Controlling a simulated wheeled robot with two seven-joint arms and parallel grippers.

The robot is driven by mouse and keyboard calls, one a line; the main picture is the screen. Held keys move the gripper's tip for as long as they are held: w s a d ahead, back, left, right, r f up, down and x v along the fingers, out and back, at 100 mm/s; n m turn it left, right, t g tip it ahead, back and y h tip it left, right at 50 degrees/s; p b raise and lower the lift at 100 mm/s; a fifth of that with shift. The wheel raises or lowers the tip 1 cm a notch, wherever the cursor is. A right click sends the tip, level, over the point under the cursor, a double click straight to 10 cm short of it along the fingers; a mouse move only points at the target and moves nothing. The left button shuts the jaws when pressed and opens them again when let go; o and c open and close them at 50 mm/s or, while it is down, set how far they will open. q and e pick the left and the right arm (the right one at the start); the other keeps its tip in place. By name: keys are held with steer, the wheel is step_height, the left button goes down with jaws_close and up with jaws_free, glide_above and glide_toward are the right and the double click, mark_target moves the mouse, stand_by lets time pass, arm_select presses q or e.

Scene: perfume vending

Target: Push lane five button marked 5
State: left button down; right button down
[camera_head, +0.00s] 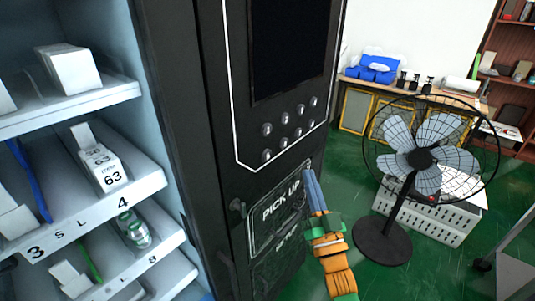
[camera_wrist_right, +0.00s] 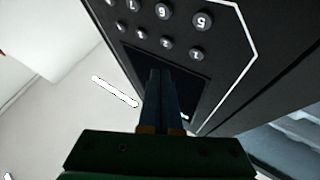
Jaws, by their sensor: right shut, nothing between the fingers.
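The button marked 5 (camera_wrist_right: 202,20) is a round grey knob on the black panel at the upper right of the right wrist view. In the head view it is the lower-left button (camera_head: 267,155) of two rows, where its digit is too small to read. My right gripper (camera_head: 309,173) is shut and empty, its blue fingers pointing up below and to the right of that button. In the wrist view the right fingertips (camera_wrist_right: 159,72) show in front of the dark screen, apart from the button. My left gripper is out of view.
The other buttons (camera_head: 297,132) sit close by. Below is the PICK UP flap (camera_head: 280,207). Shelves (camera_head: 90,220) with boxes are on the left. A standing fan (camera_head: 420,158) and a white crate (camera_head: 440,215) are on the right, with green floor between.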

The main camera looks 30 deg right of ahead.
steer(key=b, duration=0.3)
glide_toward(267, 155)
steer(key=w+d+r, duration=0.3)
steer(key=d, duration=0.1)
steer(key=shift+w+a+r+b, duration=0.15)
steer(key=shift+w+b, duration=0.2)
steer(key=shift+w, duration=0.4)
stand_by(1.1)
steer(key=shift+w+a, duration=0.15)
steer(key=shift+w, duration=0.2)
